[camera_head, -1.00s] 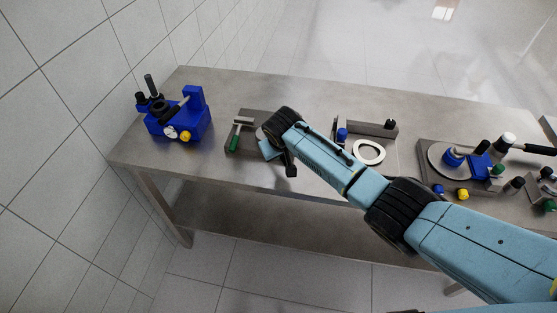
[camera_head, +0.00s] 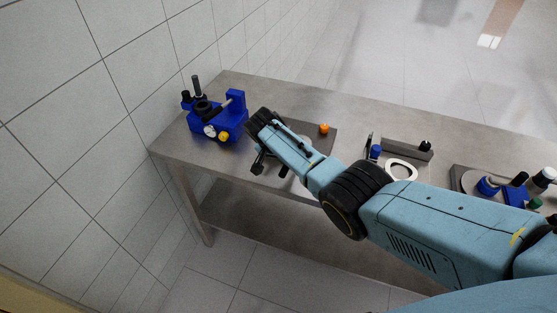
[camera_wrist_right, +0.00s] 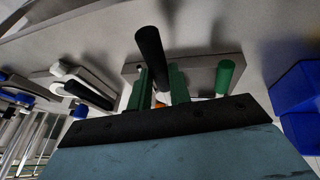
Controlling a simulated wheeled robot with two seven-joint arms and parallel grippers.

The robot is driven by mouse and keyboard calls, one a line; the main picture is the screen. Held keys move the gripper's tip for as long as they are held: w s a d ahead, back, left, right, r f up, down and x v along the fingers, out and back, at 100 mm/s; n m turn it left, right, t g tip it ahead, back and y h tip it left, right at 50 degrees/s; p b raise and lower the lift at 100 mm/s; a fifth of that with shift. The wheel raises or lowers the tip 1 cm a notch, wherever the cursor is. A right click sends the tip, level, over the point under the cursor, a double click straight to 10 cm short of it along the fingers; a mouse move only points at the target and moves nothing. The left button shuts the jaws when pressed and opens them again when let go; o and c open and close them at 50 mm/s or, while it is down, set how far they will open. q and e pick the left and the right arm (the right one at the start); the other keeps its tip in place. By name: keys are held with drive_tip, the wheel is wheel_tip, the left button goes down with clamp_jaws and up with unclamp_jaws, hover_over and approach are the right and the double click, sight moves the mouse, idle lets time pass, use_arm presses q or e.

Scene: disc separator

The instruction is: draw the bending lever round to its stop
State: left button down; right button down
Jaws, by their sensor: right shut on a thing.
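My right gripper (camera_wrist_right: 160,88) is shut on an upright black handle (camera_wrist_right: 149,48), which stands between its two green fingers in the right wrist view. The handle looks like the grip of the bending lever. Its lower end and the lever's arm are hidden by the gripper. A green handle (camera_wrist_right: 228,76) stands just to the right, apart from the fingers. In the head view, the fixture's grey base plate (camera_head: 328,142) shows behind my right arm, with an orange knob (camera_head: 324,128) on it. The arm covers much of the plate. My left gripper is not in view.
A blue device (camera_head: 222,120) stands at the table's left end; its blue body also shows in the right wrist view (camera_wrist_right: 296,88). A white ring (camera_head: 401,170) lies on another fixture to the right. The grey table (camera_head: 290,95) is clear behind the fixtures.

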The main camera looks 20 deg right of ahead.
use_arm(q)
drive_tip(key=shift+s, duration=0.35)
use_arm(e)
drive_tip(key=shift+w, duration=0.1)
drive_tip(key=shift+a, duration=0.1)
drive_tip(key=c, duration=1.3)
unclamp_jaws()
drive_tip(key=shift+a+r, duration=0.1)
drive_tip(key=shift+r, duration=0.2)
use_arm(q)
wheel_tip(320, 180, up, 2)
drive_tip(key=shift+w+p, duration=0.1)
drive_tip(key=shift+p, duration=0.9)
use_arm(e)
drive_tip(key=v, duration=1.2)
drive_tip(key=shift+r, duration=0.35)
